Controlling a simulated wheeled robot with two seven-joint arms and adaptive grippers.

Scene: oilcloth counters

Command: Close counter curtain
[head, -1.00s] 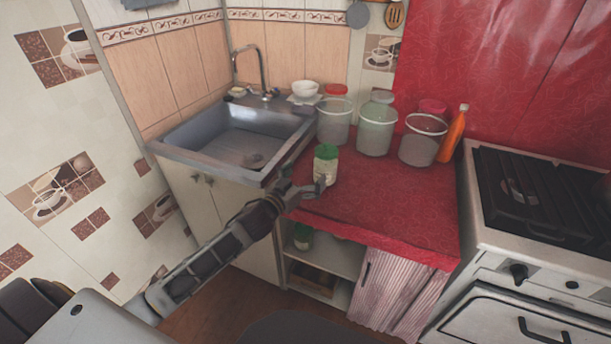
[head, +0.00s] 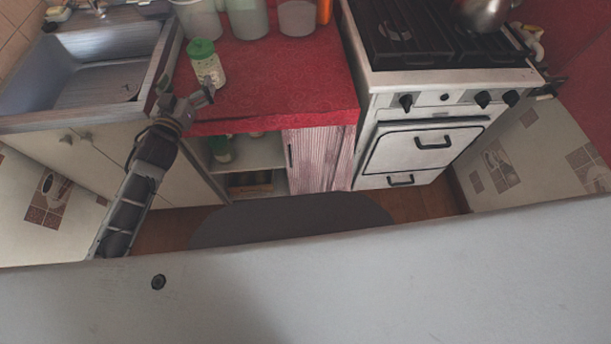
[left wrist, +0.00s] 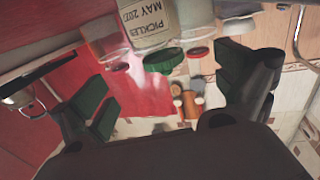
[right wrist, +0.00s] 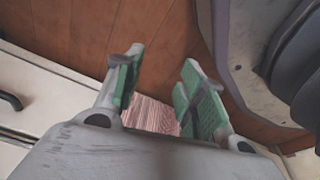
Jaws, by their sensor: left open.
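The pink striped curtain (head: 318,160) hangs under the red counter (head: 285,85), bunched over the right part of the opening. The left part is uncovered and shows shelves. A dark handle-like strip (head: 290,153) is at the curtain's left edge. My left gripper (head: 193,98) is open and empty at the counter's front left corner, just in front of a green-lidded jar (head: 208,70). The jar's label shows in the left wrist view (left wrist: 147,27). My right gripper (right wrist: 160,72) is out of the head view; its fingers are apart, with the curtain (right wrist: 150,113) visible beyond and between them.
A sink (head: 95,80) is left of the counter. A white stove (head: 425,150) with a kettle (head: 483,14) stands right of it. Clear jars (head: 247,18) stand at the counter's back. A dark grey rounded shape (head: 290,218) covers floor before the cabinet.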

